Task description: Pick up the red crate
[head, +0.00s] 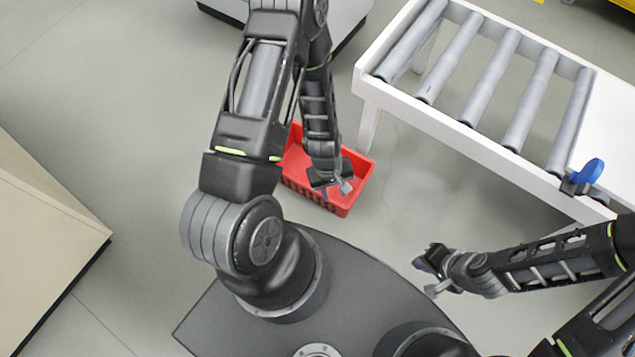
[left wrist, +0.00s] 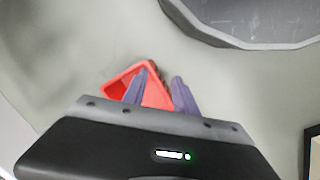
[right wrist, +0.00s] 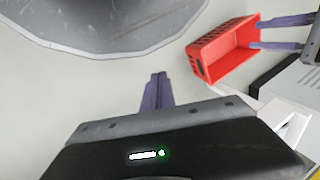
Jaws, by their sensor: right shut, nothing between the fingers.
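The red crate (head: 298,168) stands on the floor, partly covered by my left arm in the head view. It is open-topped, with slotted sides, and its inside looks empty. My left gripper (head: 334,188) is over the crate. In the left wrist view its two fingers (left wrist: 160,92) are spread, with part of the crate (left wrist: 152,95) showing between and beside them. The right wrist view shows the crate (right wrist: 225,52) with the left fingers at its right end; I cannot tell whether they touch it. My right gripper (head: 432,272) is shut and empty, right of the crate, its fingertips (right wrist: 157,82) together.
A white roller conveyor (head: 455,135) stands to the right of the crate, one leg close to it. A blue part (head: 588,172) sits on its edge. A beige cabinet (head: 45,235) is at the left. The floor between cabinet and crate is clear.

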